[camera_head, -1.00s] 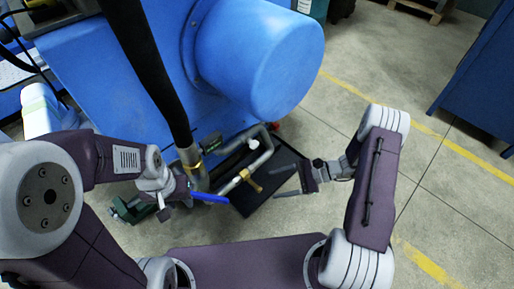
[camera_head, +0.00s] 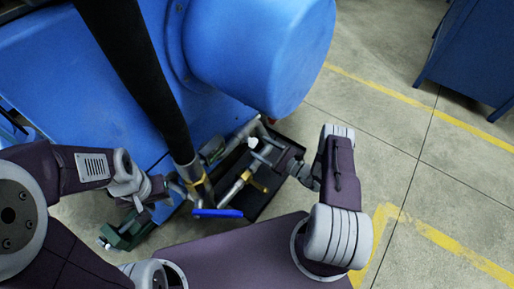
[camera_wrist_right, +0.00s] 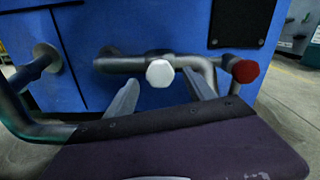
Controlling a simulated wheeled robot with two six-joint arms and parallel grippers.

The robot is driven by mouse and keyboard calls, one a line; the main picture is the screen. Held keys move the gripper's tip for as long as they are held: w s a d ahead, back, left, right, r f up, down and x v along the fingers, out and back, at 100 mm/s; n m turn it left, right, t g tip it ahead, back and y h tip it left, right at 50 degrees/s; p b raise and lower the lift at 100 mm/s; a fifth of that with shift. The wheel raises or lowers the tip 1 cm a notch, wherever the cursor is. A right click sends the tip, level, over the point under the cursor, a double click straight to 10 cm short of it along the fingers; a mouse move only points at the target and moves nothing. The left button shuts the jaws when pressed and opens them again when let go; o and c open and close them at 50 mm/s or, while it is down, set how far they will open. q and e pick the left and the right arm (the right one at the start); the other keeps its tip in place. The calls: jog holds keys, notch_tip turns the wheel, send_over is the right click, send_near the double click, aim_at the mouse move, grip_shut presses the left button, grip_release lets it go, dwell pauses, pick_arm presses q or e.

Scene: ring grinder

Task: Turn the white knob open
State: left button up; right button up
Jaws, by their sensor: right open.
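The white knob (camera_head: 253,142) sits on the metal pipework at the front of the blue machine. In the right wrist view the white knob (camera_wrist_right: 160,73) faces me as a rounded cap. My right gripper (camera_head: 270,156) is beside the knob in the head view. In the wrist view its two fingers (camera_wrist_right: 162,84) are spread, with the knob between and just beyond the tips. I see no clear contact. My left gripper (camera_head: 170,188) is left of the pipes, near the blue lever; its fingers are too small and cluttered to read.
A red knob (camera_wrist_right: 245,71) sits right of the white one. A blue lever (camera_head: 217,213), a brass fitting (camera_head: 243,180) and a thick black hose (camera_head: 135,75) crowd the pipes. The blue machine body (camera_head: 265,50) rises behind. Floor is open on the right.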

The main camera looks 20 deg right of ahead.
aim_at(252, 142)
jog(key=shift+w+a+f, duration=0.15)
jog(key=shift+w+a, duration=0.35)
jog(key=shift+w, duration=0.05)
jog(key=shift+w+a+r+b, duration=0.2)
jog(key=shift+w+a+b, duration=0.1)
jog(key=shift+w, duration=0.15)
grip_shut()
pick_arm(q)
jog(key=shift+f, duration=0.6)
